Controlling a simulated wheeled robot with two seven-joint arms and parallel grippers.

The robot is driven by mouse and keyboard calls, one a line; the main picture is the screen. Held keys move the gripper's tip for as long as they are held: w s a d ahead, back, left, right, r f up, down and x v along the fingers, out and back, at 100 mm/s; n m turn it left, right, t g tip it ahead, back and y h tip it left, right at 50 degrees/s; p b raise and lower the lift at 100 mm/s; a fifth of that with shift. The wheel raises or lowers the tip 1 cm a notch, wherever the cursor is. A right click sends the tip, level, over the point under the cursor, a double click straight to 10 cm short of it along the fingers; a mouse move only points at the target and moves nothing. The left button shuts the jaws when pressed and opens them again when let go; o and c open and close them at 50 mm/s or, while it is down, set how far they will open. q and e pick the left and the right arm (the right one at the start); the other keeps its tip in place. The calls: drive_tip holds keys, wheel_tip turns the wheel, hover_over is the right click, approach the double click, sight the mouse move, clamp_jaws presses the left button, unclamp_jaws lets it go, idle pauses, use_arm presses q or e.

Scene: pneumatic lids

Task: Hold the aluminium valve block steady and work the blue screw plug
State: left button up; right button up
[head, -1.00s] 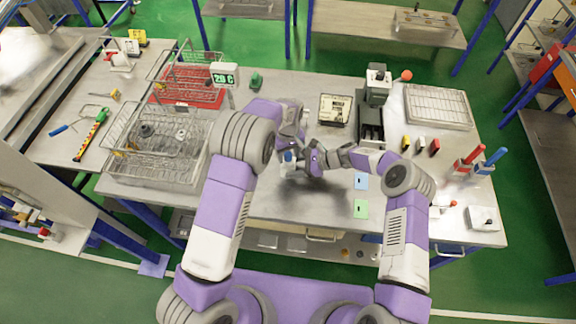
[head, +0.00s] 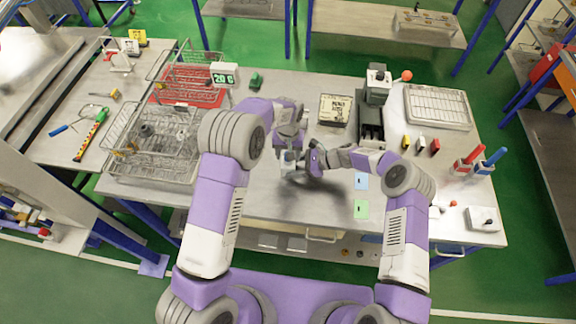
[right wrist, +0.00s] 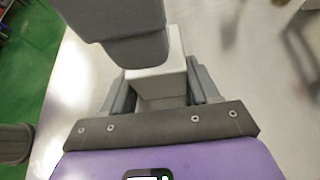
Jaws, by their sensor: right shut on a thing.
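The aluminium valve block (right wrist: 160,78) is a pale grey box between the two fingers of my right gripper (right wrist: 160,92) in the right wrist view. In the head view the block (head: 288,167) is small, near the middle of the bench, with my right gripper (head: 299,166) at its right side. My left gripper (head: 289,147) comes down from above over the block; its dark grey body (right wrist: 132,38) covers part of the block's top in the right wrist view. Its fingertips are hidden, so its opening does not show. I cannot make out the blue screw plug.
Wire baskets (head: 150,150) stand left of the arms. A notice box (head: 335,109) and a dark vise-like device (head: 371,115) stand behind. The bench front (head: 285,208) is clear.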

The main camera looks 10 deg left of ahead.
use_arm(q)
drive_tip(key=shift+m, duration=1)
drive_tip(key=m, duration=0.4)
drive_tip(key=shift+m, duration=0.3)
drive_tip(key=m, duration=0.3)
drive_tip(key=shift+m, duration=0.4)
drive_tip(key=shift+m, duration=0.9)
drive_tip(key=shift+c, duration=0.4)
